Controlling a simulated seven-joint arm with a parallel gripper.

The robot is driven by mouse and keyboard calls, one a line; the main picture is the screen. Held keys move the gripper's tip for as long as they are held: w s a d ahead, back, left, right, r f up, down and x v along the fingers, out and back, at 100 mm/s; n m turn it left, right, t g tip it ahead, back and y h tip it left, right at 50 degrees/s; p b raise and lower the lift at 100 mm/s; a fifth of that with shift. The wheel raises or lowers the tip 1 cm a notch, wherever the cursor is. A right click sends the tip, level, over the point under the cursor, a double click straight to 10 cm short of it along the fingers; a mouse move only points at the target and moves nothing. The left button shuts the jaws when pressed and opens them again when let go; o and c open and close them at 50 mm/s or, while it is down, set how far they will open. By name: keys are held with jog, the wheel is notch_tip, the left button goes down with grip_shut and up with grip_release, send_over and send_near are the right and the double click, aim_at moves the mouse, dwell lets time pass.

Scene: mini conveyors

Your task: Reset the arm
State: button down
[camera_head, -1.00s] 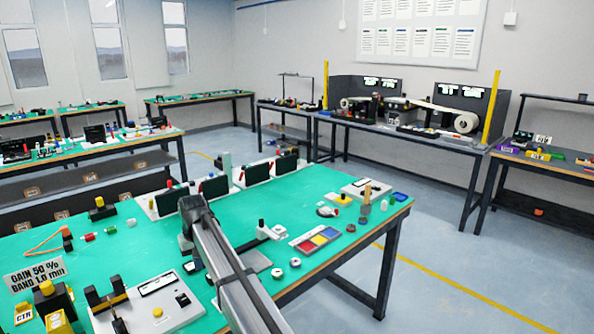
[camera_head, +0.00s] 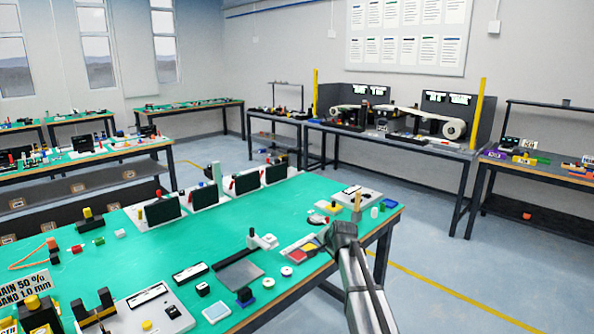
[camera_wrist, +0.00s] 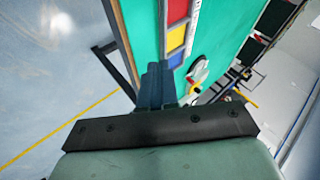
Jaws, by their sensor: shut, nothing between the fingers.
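My arm (camera_head: 362,285) rises from the bottom right of the head view, its far end at the front right edge of the green table (camera_head: 225,226). The fingers are not clearly visible there. In the wrist view my gripper (camera_wrist: 157,76) is shut and empty, its fingers together. It appears above the table's edge, with the green top (camera_wrist: 145,30) to one side and the floor to the other. A tray with red, yellow and blue fields (camera_wrist: 175,38) lies beside the fingertips in that view. In the head view my arm's end partly hides this tray (camera_head: 292,252).
A wooden peg (camera_head: 356,203) and a white board (camera_head: 345,196) are close behind my arm's end. Black screens (camera_head: 162,211) line the table's back edge. A grey plate (camera_head: 240,274) and small parts lie left of my arm. Open floor (camera_head: 430,265) is to the right.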

jog(key=s+d+f+n+g+h, duration=0.1)
jog(key=s+d+f+n+g, duration=0.2)
jog(key=s+f, duration=1.3)
jog(key=s+d+f+n+g, duration=0.15)
jog(key=s+f+g, duration=0.25)
jog(key=s+f, duration=1.1)
jog(key=s+d+f+n+g, duration=0.1)
jog(key=s+f, duration=0.4)
jog(key=s, duration=0.6)
jog(key=s+d+f+n+g+h, duration=0.1)
jog(key=s+f+g, duration=0.3)
jog(key=s, duration=0.7)
jog(key=s+d+f+n+g, duration=0.1)
jog(key=s+f+n+g, duration=0.1)
jog(key=s+f, duration=0.6)
jog(key=s+g, duration=0.1)
jog(key=s, duration=0.3)
jog(key=shift+d, duration=0.15)
